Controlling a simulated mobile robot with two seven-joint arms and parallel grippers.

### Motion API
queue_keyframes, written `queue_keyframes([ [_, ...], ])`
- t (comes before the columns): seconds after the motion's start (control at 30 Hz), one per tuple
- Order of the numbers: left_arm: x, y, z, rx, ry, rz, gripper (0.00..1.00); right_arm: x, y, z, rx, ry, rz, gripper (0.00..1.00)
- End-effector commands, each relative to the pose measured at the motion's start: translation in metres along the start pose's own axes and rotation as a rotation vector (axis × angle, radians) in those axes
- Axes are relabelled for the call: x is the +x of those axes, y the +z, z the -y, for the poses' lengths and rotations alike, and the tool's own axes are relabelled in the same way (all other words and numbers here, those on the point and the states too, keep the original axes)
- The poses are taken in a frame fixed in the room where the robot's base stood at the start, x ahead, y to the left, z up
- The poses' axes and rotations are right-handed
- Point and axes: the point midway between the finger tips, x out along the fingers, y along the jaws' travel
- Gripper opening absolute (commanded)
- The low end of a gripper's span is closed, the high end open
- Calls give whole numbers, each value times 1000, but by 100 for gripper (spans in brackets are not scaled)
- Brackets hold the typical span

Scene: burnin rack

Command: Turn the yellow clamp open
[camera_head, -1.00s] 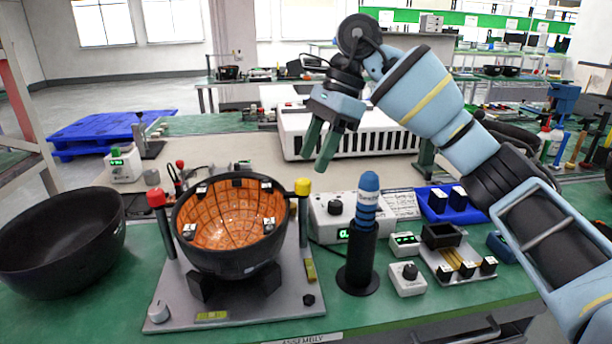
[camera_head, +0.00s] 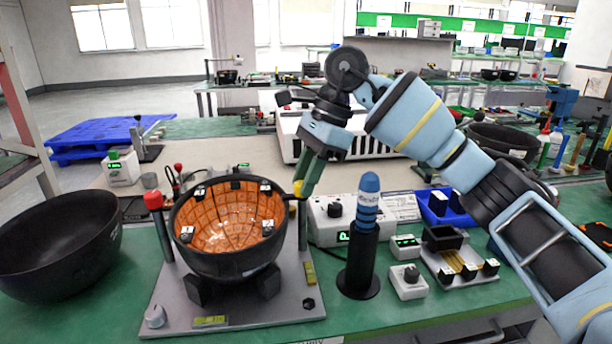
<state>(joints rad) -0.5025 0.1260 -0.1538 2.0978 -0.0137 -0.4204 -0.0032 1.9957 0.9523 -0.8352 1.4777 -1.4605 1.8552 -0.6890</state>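The yellow clamp (camera_head: 298,189) is a knob on a post at the right rear of the grey fixture plate (camera_head: 262,315). My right gripper (camera_head: 303,190) reaches down to it, with its green fingers at the knob and covering part of it. I cannot tell whether the fingers are closed on it. A black bowl with an orange tiled inside (camera_head: 232,220) sits in the fixture, with small clips around its rim. A red clamp (camera_head: 154,200) tops the post on the left. My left gripper is out of view.
A blue-topped tool (camera_head: 369,195) stands in a black holder just right of the fixture. Behind it is a white control box (camera_head: 325,228) with a knob and green display. A large black bowl (camera_head: 55,245) lies at the left. Small boxes and trays fill the right side.

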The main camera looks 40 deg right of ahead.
Motion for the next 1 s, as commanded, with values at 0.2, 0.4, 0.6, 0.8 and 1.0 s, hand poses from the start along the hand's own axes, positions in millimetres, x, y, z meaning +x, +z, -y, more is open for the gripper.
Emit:
queue_keyframes([
  [0.2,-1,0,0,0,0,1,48,-1,0,0,6,-2,0,4],
  [0.4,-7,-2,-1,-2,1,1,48,-2,0,-1,53,-23,-1,4],
  [0.6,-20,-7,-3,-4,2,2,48,-4,1,-2,169,-72,0,4],
  [0.8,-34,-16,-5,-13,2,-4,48,-5,2,-4,335,-142,1,4],
  [1.0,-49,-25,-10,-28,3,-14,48,-5,3,-5,510,-216,2,4],
])
